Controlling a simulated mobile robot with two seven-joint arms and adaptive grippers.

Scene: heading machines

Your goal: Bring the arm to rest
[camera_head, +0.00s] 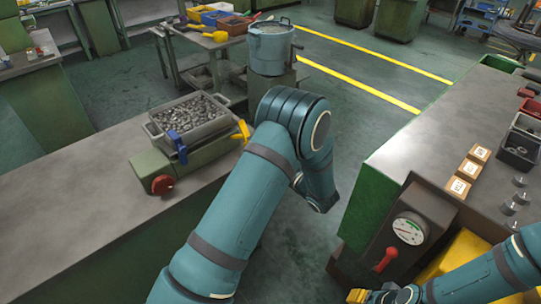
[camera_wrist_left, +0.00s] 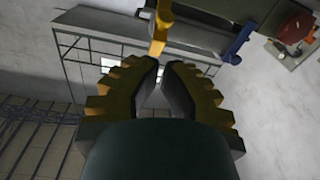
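My left arm (camera_head: 235,215), in teal, reaches up from the bottom of the head view and bends at the elbow. Its forearm drops away into the gap between the two benches, and its gripper is hidden there. In the left wrist view my left gripper (camera_wrist_left: 166,68) has yellow stepped finger edges and dark pads. A narrow gap shows between its fingertips, with nothing held in it. My right arm (camera_head: 490,272) enters at the lower right. Part of its gripper (camera_head: 358,296) shows at the bottom edge, and its fingers are mostly cut off.
On the left bench (camera_head: 75,205) stands a grey bin of metal parts (camera_head: 190,118), with a blue handle and a red knob. The right bench (camera_head: 425,150) carries tan blocks (camera_head: 468,170), a black tray (camera_head: 518,150) and a gauge (camera_head: 409,229). A metal pot (camera_head: 270,50) stands behind my elbow.

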